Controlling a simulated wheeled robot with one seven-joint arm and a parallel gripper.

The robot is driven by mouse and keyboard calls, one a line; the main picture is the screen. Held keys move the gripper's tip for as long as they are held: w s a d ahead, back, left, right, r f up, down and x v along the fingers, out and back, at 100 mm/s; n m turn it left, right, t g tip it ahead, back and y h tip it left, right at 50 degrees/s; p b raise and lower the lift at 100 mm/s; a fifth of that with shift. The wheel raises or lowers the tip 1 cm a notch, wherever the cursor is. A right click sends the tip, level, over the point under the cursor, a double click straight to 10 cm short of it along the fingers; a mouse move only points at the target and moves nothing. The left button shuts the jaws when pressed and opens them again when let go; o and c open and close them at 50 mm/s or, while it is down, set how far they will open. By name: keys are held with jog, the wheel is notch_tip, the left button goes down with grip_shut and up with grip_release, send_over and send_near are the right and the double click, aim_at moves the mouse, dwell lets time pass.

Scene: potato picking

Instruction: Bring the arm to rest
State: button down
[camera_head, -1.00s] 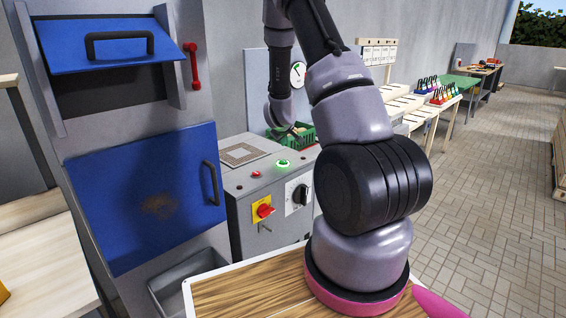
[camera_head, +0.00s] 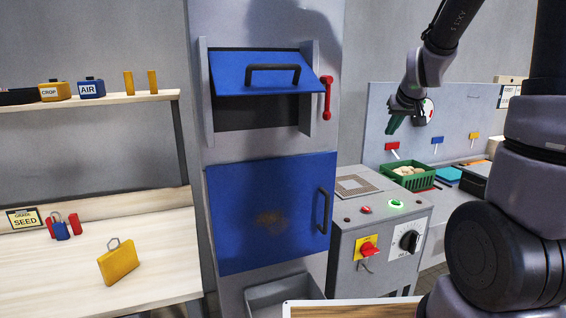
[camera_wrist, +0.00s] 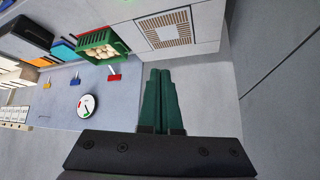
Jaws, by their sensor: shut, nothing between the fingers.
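My gripper (camera_head: 395,123) hangs in the air at the upper right of the head view, in front of the grey wall panel. Its green fingers point down and are closed together with nothing between them. In the wrist view the two green fingers (camera_wrist: 162,98) lie side by side over plain grey wall and panel. My arm is bent, its upper links rising out of the top of the head view and its thick lower joints filling the right edge. The gripper touches nothing that I can see.
A green crate (camera_head: 385,173) of potatoes stands below my gripper, behind the grey control box (camera_head: 345,222). A machine with blue doors (camera_head: 270,212) is at centre. A wooden bench (camera_head: 60,275) and shelf (camera_head: 135,98) are at left. The air around the gripper looks clear.

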jog(key=s+a+r+m+y, duration=0.1)
jog(key=s+a+r, duration=0.2)
jog(key=s, duration=0.9)
jog(key=s+a+r+m+g+y, duration=0.1)
jog(key=s+a+r, duration=0.3)
jog(key=s, duration=0.9)
notch_tip(320, 180, up, 3)
jog(key=shift+r+m, duration=0.15)
jog(key=shift+m, duration=0.65)
jog(key=shift+s+a, duration=0.1)
